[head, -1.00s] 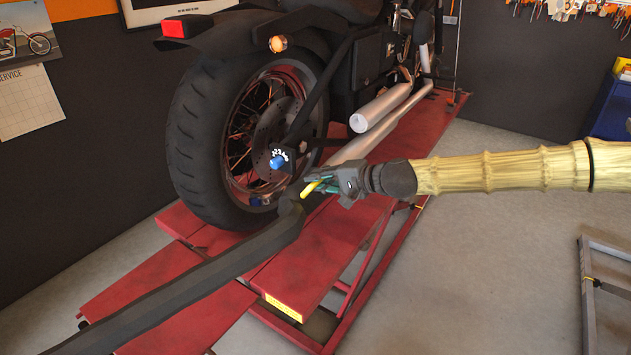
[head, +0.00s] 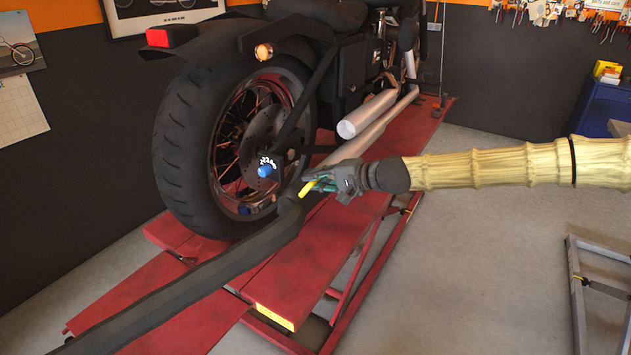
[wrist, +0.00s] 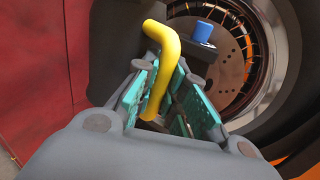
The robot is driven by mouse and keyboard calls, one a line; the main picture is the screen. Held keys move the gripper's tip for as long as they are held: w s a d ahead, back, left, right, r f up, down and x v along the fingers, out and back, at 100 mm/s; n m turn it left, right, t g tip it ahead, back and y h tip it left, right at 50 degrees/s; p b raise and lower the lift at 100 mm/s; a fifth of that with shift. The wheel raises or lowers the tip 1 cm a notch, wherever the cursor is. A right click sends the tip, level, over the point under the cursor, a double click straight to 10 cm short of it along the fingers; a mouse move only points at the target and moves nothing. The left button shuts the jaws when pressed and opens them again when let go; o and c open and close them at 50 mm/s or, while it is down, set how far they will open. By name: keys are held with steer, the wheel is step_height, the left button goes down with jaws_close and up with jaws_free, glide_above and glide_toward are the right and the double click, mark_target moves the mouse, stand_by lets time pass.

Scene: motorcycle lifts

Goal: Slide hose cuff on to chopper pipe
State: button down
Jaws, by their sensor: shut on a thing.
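My gripper (head: 324,186) is shut on a yellow bent handle (head: 308,188) at the end of a thick black hose (head: 185,272). The wrist view shows the yellow handle (wrist: 161,60) between the green finger pads, with the dark hose cuff (wrist: 112,45) beside it. The cuff lies low beside the rear wheel. The chopper has two silver exhaust pipes. The upper pipe (head: 366,114) has a visible rear end. The lower pipe (head: 372,132) runs down toward my gripper. Its rear end is partly hidden, so I cannot tell whether the cuff touches it.
The motorcycle's rear wheel (head: 180,150) stands on a red lift (head: 285,280), just left of the cuff. A blue cap (head: 265,171) sticks out at the axle. A grey metal frame (head: 580,300) stands at the right. The grey floor between it and the lift is clear.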

steer(key=shift+r, duration=0.1)
steer(key=c, duration=1.4)
jaws_free()
